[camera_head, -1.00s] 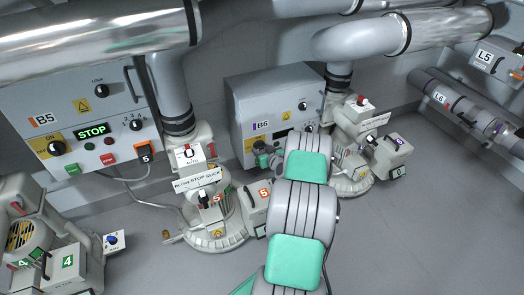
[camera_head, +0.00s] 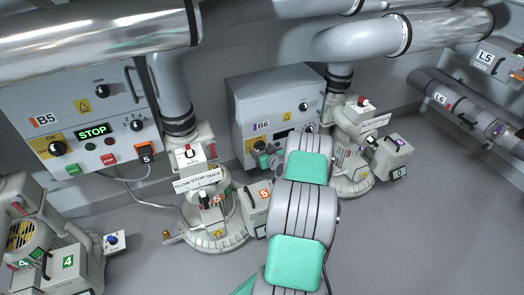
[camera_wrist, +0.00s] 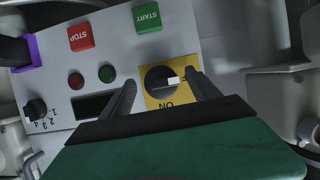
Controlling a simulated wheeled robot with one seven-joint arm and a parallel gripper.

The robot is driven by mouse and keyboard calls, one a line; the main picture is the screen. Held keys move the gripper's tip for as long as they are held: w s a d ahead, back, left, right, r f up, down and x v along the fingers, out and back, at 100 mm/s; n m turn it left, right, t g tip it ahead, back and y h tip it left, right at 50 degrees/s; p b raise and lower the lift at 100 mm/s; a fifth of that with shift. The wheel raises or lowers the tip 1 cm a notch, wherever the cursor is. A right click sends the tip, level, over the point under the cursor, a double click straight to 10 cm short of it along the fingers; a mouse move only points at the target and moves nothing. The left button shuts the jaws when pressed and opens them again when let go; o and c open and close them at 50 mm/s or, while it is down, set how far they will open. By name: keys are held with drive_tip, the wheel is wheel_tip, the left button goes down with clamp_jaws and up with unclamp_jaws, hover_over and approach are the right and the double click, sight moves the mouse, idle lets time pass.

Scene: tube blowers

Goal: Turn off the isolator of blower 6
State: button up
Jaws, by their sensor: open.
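The panel of blower 6, marked B6 (camera_head: 262,126), stands at the back centre in the head view. My arm covers its lower part. In the wrist view the panel appears upside down. Its isolator is a black rotary knob (camera_wrist: 160,80) on a yellow plate (camera_wrist: 160,101). The knob's white mark points right in the picture, away from the upside-down ON label below it. A label by that mark is partly hidden by a finger. My gripper (camera_wrist: 161,82) is open, with one dark finger on each side of the knob. I cannot tell whether either finger touches it.
A red STOP button (camera_wrist: 81,37) and a green START button (camera_wrist: 147,17) sit beside the isolator. A dark display (camera_wrist: 94,104) and a small selector (camera_wrist: 36,108) are at left. The blower 5 panel (camera_head: 75,110) and pipes (camera_head: 335,45) surround my arm.

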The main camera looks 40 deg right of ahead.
drive_tip(key=p+v, duration=0.2)
drive_tip(key=v, duration=0.5)
drive_tip(key=shift+s, duration=0.3)
drive_tip(key=shift+a+r, duration=0.1)
drive_tip(key=shift+r, duration=0.05)
